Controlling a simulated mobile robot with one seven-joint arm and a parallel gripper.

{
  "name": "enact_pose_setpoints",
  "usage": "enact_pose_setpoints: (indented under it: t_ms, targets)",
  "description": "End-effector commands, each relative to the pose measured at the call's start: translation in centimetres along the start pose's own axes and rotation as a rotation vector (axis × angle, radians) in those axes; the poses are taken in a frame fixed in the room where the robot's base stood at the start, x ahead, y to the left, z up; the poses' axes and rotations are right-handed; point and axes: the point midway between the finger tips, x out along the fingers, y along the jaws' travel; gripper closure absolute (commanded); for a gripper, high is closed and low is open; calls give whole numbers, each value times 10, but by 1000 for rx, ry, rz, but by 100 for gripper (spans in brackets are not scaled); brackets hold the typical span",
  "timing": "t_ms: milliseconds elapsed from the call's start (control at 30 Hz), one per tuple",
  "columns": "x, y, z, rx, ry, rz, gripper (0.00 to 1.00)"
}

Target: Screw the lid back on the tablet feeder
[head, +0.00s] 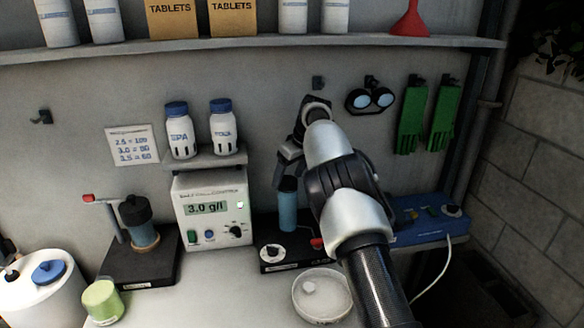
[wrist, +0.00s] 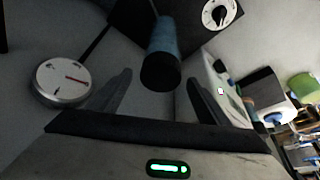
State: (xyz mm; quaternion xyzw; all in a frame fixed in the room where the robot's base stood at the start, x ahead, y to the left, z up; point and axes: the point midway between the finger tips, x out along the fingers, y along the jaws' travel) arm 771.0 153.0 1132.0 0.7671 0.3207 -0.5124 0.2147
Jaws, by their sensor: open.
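A blue upright cylinder with a dark top (head: 288,205) stands on a black base with a white dial (head: 272,252); I take it to be the tablet feeder, but cannot be sure. It also shows in the wrist view (wrist: 166,38), its dark end towards the camera. My gripper (head: 281,172) is open above it, apart from it. In the wrist view the two fingers (wrist: 158,78) are spread, with the cylinder's dark end between and beyond them. I cannot tell whether that dark top is a separate lid. A blue round cap (head: 48,272) is on the white tub at lower left.
The controller (head: 213,213) stands left of the cylinder, below two bottles on a small shelf. A lever stand with a dark-capped jar (head: 137,215) is further left. A white dish (head: 322,296) is in front; a blue case (head: 428,218) is right. A round gauge (wrist: 65,80) shows at wrist-view left.

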Motion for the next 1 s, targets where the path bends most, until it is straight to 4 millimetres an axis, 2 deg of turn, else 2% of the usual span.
enact_pose_setpoints:
  t_ms: [333,367,600,833,1000]
  targets:
    - [5,0,0,0,0,0,29]
    - [5,0,0,0,0,0,33]
    - [5,0,0,0,0,0,73]
    - [7,-2,1,67,0,28,73]
    - [4,-4,-1,289,-1,120,73]
